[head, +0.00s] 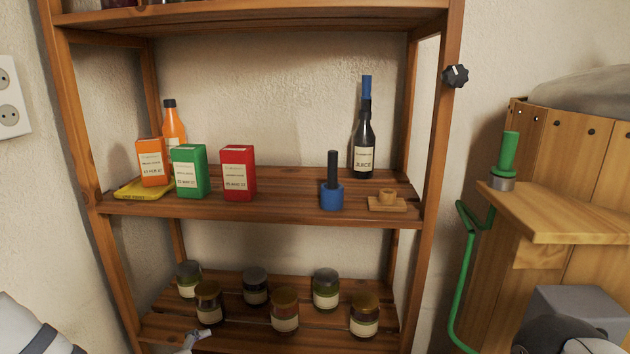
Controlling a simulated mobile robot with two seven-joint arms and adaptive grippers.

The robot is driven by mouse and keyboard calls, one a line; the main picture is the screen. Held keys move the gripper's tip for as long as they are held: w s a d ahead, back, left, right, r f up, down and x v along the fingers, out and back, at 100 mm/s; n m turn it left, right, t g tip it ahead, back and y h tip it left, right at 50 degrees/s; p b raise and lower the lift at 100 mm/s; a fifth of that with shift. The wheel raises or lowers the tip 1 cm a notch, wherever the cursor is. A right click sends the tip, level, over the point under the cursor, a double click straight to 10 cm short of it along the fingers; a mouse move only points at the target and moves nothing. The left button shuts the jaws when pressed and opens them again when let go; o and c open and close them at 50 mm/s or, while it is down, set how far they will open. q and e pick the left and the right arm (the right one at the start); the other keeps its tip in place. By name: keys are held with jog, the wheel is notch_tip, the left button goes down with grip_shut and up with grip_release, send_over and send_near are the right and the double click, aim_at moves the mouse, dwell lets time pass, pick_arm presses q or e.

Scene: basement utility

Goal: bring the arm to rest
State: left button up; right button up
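Grey and dark parts of my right arm (570,335) show at the lower right edge, and no fingertips can be seen there. Neither arm touches the shelf in this view. The wooden shelf unit (260,210) stands against the wall between them.
The middle board holds an orange box (152,162), green box (188,171), red box (238,172), blue holder (331,197) and dark bottle (364,146). Several jars (285,310) stand below. A wooden ledge (560,214) with a green-handled item (508,152) juts out at right.

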pick_arm(q)
jog(key=s+d+f+m+g+p, duration=0.1)
jog(key=s+f+m+g, duration=0.4)
jog(key=s, duration=0.7)
jog(key=s+d+f+m+g+p, duration=0.1)
jog(key=s+f+m+g, duration=0.1)
jog(key=s+f+m, duration=0.75)
jog(key=s+a+r+m+g, duration=0.1)
jog(key=s+a+m+g, duration=0.1)
jog(key=s, duration=0.5)
jog(key=s+a+r+m+g+y, duration=0.1)
jog(key=s+r+m, duration=0.1)
jog(key=s, duration=0.6)
jog(key=s+a+r+m+g, duration=0.1)
jog(key=s+a+m+g, duration=0.1)
jog(key=s, duration=0.5)
jog(key=shift+s+a+r+m+g+y+p, duration=0.2)
jog(key=shift+a+r+m+g+y+p, duration=0.1)
jog(key=shift+a+r+m+p, duration=0.05)
pick_arm(e)
jog(key=shift+t, duration=0.8)
jog(key=w+r, duration=0.3)
jog(key=shift+w+r, duration=0.25)
jog(key=shift+r, duration=0.15)
